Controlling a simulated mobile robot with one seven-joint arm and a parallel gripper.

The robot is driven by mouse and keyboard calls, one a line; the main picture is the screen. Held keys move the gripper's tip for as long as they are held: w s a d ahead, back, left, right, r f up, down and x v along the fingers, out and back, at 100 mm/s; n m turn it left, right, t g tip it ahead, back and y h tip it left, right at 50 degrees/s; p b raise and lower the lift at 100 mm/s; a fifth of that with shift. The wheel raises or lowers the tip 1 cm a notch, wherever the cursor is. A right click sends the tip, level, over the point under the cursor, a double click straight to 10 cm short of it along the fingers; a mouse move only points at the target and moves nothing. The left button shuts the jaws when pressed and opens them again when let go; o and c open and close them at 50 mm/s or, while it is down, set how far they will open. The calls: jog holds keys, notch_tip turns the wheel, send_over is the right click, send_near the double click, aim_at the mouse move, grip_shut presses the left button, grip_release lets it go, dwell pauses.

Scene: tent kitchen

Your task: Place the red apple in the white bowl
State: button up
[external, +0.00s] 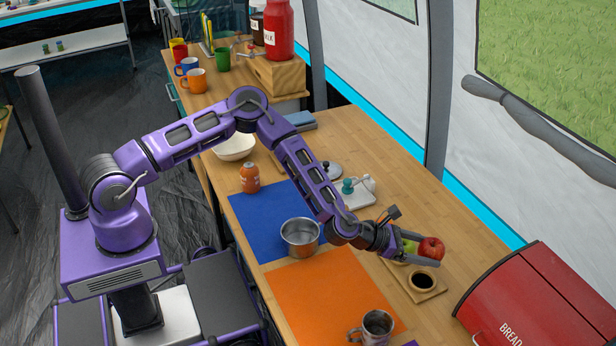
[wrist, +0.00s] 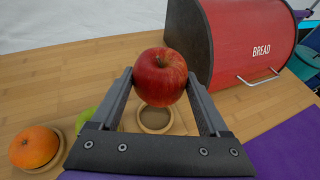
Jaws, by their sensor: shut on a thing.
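The red apple (external: 431,248) is held between the fingertips of my gripper (external: 425,255), above the table. In the wrist view the apple (wrist: 160,76) sits between the two grey fingers of my gripper (wrist: 160,82), which press on its left and right sides. The white bowl (external: 235,147) stands on the table at the back left in the external view, apart from the gripper, behind the orange jar. The bowl is not in the wrist view.
A red bread box (external: 545,300) stands to the right. A metal pot (external: 300,237), an orange jar (external: 249,178), a white tray (external: 357,192) and a metal mug (external: 376,327) are on the table.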

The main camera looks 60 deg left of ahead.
jog(key=shift+r, duration=0.45)
jog(key=a, duration=0.3)
jog(key=w+a+n+y, duration=0.1)
jog(key=a, duration=0.2)
jog(key=w+a+r+n+y, duration=0.1)
jog(key=a, duration=0.3)
jog(key=shift+w+t, duration=0.15)
jog(key=shift+t, duration=0.15)
jog(key=s+a+r+n+y, duration=0.1)
jog(key=s+a+n+y, duration=0.15)
jog(key=a, duration=0.95)
jog(key=s+a+r+n+y, duration=0.1)
jog(key=a+n+y, duration=0.15)
jog(key=a, duration=0.95)
jog(key=s+a+r+n+y, duration=0.1)
jog(key=s+a+n+y, duration=0.15)
jog(key=a, duration=0.95)
jog(key=s+a+r+n+g+y+b, duration=0.15)
jog(key=s+a+n+g+y, duration=0.65)
jog(key=s+a, duration=1.95)
jog(key=shift+n, duration=0.25)
jog(key=shift+s+f+b, duration=0.25)
jog(key=shift+f+b, duration=0.15)
jog(key=shift+f, duration=1.15)
jog(key=shift+s+f+b, duration=0.25)
jog(key=shift+f+b, duration=0.15)
jog(key=shift+f, duration=1.2)
jog(key=shift+s+f+b, duration=0.25)
jog(key=shift+f+b, duration=0.15)
jog(key=shift+f, duration=1.15)
